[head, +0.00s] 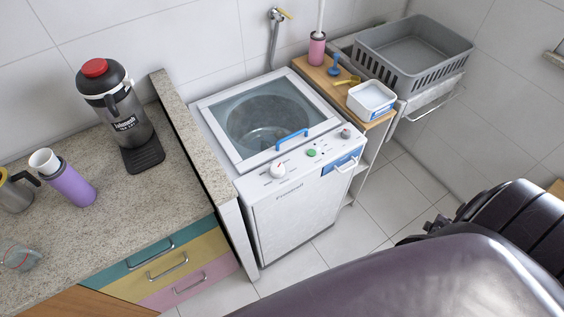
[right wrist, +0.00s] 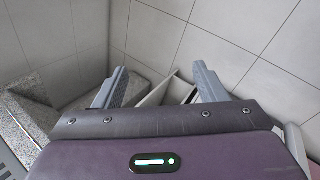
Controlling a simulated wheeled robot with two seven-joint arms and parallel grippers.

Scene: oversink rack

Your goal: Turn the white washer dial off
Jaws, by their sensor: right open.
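The white washer (head: 300,215) stands against the tiled wall, right of the counter, with its clear lid closed. A large white dial (head: 278,168) sits at the left of its front control panel. A green knob (head: 311,152) and a greyish-pink knob (head: 346,133) are further right on the panel. The dial's exact setting is too small to read. My right gripper (right wrist: 160,84) shows in the right wrist view, open, with nothing between its fingers. It is apart from the dial, which I cannot make out in that view. My left gripper is not in view.
A granite counter (head: 95,205) at left holds a coffee maker (head: 117,110) and a purple bottle (head: 72,185); its raised edge borders the washer. A wooden shelf with a white tub (head: 371,99) and a grey basket (head: 412,55) are at right. Floor before the washer is clear.

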